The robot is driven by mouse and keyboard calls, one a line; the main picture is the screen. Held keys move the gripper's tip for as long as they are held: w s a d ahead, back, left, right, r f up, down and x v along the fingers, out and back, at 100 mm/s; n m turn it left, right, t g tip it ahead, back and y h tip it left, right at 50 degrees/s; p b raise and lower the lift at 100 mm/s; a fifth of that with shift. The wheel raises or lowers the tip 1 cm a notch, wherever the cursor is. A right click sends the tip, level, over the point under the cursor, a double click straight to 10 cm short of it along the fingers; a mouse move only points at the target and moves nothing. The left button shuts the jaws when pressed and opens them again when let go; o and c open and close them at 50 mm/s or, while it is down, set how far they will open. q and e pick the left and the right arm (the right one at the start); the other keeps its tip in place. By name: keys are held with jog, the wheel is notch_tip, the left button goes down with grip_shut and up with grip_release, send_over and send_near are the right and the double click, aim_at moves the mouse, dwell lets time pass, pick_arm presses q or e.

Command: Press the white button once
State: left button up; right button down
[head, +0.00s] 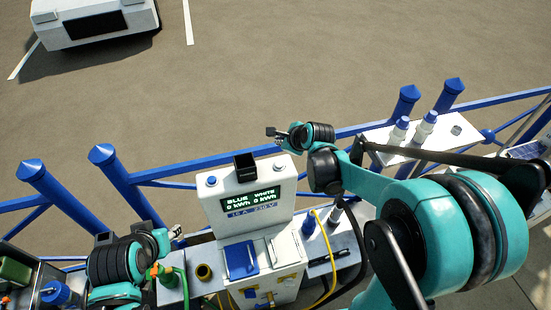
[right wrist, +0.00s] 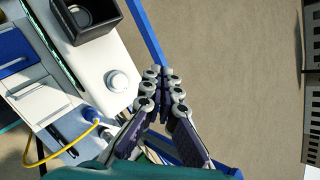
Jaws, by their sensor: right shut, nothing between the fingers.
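The white button (right wrist: 118,81) is a round knob on the top of the white power pedestal (head: 221,207), beside a black box (head: 245,167). My right gripper (right wrist: 167,82) is shut and empty. In the right wrist view its fingertips appear just right of the button, apart from it. In the head view the right gripper (head: 273,132) shows beyond the pedestal's top right corner. My left arm is low at the left, its fingers too unclear to read.
A blue button (head: 212,181) is on the pedestal's left top. Its display (head: 252,200) reads BLUE and WHITE, 0 kWh each. Blue railings (head: 190,184) run behind. A yellow cable (head: 327,255) hangs at the right. Open pavement with a white vehicle (head: 95,20) lies beyond.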

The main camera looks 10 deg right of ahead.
jog(key=shift+f, duration=0.1)
jog(key=b, duration=0.6)
send_over(280, 165)
notch_tip(280, 165, down, 8)
jog(key=shift+r, duration=0.25)
jog(key=shift+f+b, duration=0.55)
jog(key=shift+f, duration=0.05)
jog(key=shift+f, duration=0.1)
dwell(0.6)
jog(key=shift+f+b, duration=0.25)
jog(key=shift+b, duration=0.2)
jog(key=shift+f+b, duration=0.5)
jog(key=shift+f, duration=0.05)
dwell(0.5)
jog(key=shift+r, duration=0.1)
jog(key=shift+r+p, duration=0.65)
jog(key=shift+r, duration=0.2)
